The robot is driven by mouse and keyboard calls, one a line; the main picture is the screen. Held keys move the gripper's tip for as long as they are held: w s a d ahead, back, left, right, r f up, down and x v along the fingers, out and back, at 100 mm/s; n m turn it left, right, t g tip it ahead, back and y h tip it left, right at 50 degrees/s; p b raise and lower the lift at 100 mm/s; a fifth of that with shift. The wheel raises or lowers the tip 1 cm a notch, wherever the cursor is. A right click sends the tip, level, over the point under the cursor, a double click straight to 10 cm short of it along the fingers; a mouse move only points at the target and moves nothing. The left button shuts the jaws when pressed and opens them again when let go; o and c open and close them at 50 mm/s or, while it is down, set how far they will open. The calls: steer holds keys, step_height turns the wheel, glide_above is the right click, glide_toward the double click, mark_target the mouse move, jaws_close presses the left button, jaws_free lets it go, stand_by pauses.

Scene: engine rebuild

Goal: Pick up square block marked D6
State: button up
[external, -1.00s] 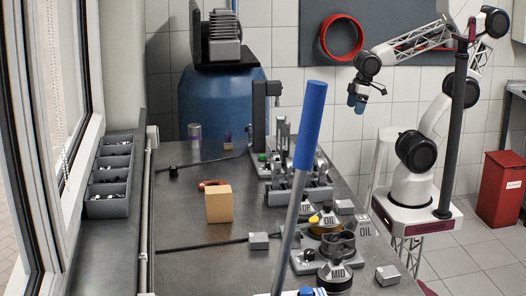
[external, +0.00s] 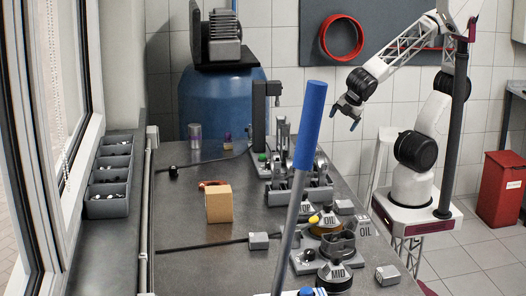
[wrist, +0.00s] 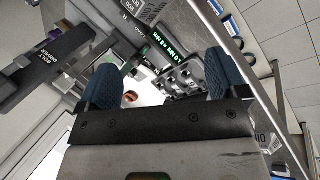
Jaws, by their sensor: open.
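No D6 marking is legible in either view, so I cannot tell which block carries it. Several small grey blocks lie on the bench: one (external: 258,241) at the end of a thin dark rod, one (external: 387,275) near the front right, one (external: 344,207) by the right edge.
A grey bin tray (external: 107,205) is at left. The bench's left middle is mostly bare.

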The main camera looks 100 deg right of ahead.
steer(key=w+a+f+n+t+h, duration=0.2)
steer(key=w+a+f+n+t, duration=0.15)
steer(key=a+n, duration=0.4)
steer(key=n+t+y, duration=0.5)
steer(key=n+t, duration=0.2)
steer(key=n, duration=1.1)
glide_toward(346, 203)
steer(key=shift+x, duration=0.85)
steer(key=shift+d, duration=0.15)
steer(key=shift+x, duration=1.3)
steer(key=shift+w+f, duration=0.1)
steer(key=shift+w, duration=0.05)
steer(key=shift+x, duration=2.45)
